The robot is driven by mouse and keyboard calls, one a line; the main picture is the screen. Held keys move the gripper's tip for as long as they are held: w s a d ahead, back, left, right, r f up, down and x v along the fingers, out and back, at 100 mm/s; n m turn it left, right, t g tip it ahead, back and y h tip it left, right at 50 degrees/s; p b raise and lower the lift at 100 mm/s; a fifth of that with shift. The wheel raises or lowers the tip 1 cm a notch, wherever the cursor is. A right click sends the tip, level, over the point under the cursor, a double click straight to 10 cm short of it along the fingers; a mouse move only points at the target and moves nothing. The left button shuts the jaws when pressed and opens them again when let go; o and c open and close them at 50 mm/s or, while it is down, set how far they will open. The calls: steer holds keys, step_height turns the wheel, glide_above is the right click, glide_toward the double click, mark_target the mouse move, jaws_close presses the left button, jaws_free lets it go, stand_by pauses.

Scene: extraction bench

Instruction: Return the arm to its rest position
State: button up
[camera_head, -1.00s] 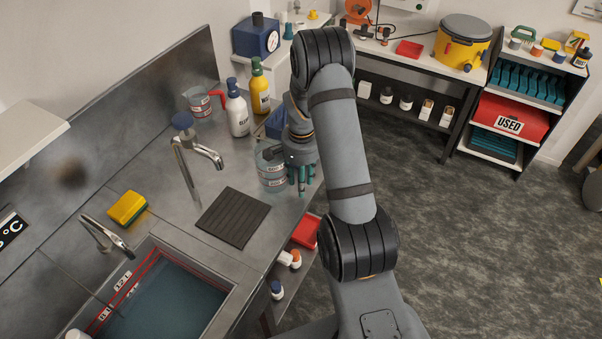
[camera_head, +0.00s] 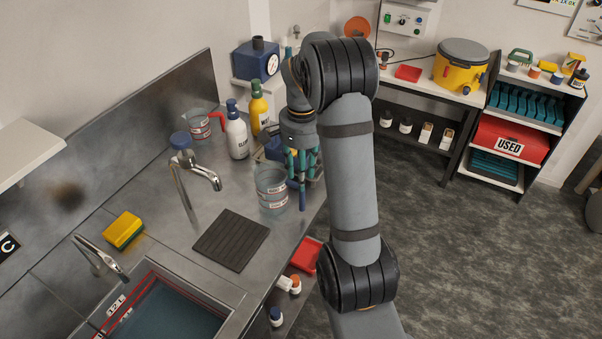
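My arm rises from the bottom of the view, bends at the top, and hangs my gripper (camera_head: 303,190) over the right edge of the steel bench (camera_head: 205,265). The gripper points down with teal fingers, just right of and behind a clear labelled beaker (camera_head: 272,190). The beaker stands upright on the bench. I see no object held between the fingers, but they overlap each other and the clutter behind, so their opening is unclear.
The bench also holds a white bottle (camera_head: 236,138), a yellow bottle (camera_head: 259,110), a tap (camera_head: 205,172), a dark ribbed mat (camera_head: 232,240), a yellow sponge (camera_head: 123,230) and a water-filled sink (camera_head: 165,318). Open floor (camera_head: 470,250) lies to the right.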

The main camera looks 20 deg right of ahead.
mark_target(301, 204)
steer(key=shift+f, duration=0.15)
step_height(301, 204, down, 12)
steer(key=p, duration=0.2)
steer(key=shift+s+p, duration=0.1)
steer(key=shift+p, duration=0.2)
steer(key=shift+w+r+b, duration=0.35)
steer(key=shift+r+b, duration=0.1)
steer(key=shift+r, duration=0.2)
steer(key=shift+s+r, duration=0.2)
steer(key=shift+r, duration=0.75)
steer(key=shift+f, duration=0.1)
